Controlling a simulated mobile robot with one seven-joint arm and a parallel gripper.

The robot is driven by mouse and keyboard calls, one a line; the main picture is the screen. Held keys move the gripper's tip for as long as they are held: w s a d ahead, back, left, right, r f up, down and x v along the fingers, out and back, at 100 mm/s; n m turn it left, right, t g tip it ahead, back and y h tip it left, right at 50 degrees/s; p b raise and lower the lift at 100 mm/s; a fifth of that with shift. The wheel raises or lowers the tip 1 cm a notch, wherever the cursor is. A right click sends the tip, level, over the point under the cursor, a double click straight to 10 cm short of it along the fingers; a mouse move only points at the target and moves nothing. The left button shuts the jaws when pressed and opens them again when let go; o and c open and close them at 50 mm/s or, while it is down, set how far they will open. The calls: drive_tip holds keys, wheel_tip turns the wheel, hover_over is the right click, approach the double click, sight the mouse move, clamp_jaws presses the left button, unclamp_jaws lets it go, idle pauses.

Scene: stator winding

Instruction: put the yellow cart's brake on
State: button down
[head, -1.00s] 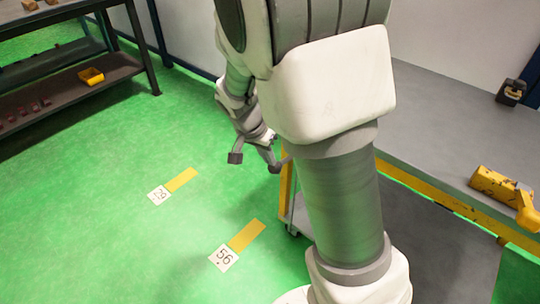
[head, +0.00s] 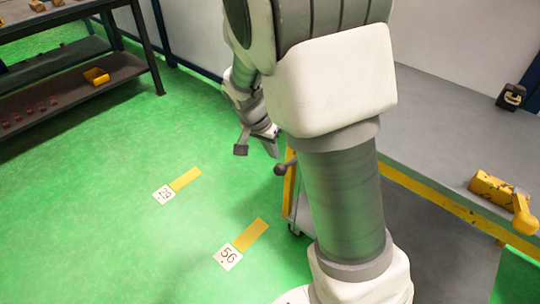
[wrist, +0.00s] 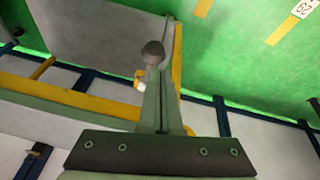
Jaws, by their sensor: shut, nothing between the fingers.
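The yellow cart has a grey top (head: 440,120) with a yellow edge, a yellow post (head: 289,188) and a caster near the floor. A lever with a dark round knob (head: 281,169) sticks out at its left end, beside the post. My gripper (head: 274,152) is shut and empty, just above and left of the knob. In the wrist view the knob (wrist: 153,53) shows just beyond the tips of my closed fingers (wrist: 160,85). I cannot tell whether they touch. My arm hides part of the cart in the head view.
A scuffed yellow part (head: 495,190) lies on the grey top, and a small dark device (head: 511,96) stands farther back. A dark shelf rack (head: 80,75) with a small orange bin (head: 96,76) is at the upper left. The green floor (head: 100,200) is clear, with numbered markers.

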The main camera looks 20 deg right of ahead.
drive_tip(key=s+a+r+p, duration=0.1)
drive_tip(key=s+a+r, duration=0.3)
drive_tip(key=a, duration=0.3)
drive_tip(key=shift+s+a+r+p, duration=0.2)
drive_tip(key=shift+a+r+p, duration=0.05)
drive_tip(key=shift+a+p, duration=0.15)
drive_tip(key=shift+r, duration=0.1)
drive_tip(key=s+d+r+n+t+y, duration=0.25)
drive_tip(key=s+r+n, duration=0.25)
drive_tip(key=s+r, duration=0.3)
drive_tip(key=s+d+r+n+t+y, duration=0.1)
drive_tip(key=s+d+r+n, duration=0.3)
drive_tip(key=s+r, duration=0.4)
wheel_tip(320, 180, up, 18)
drive_tip(key=p, duration=1.9)
drive_tip(key=shift+s+r, duration=0.2)
drive_tip(key=shift+s, duration=0.25)
drive_tip(key=shift+d, duration=0.2)
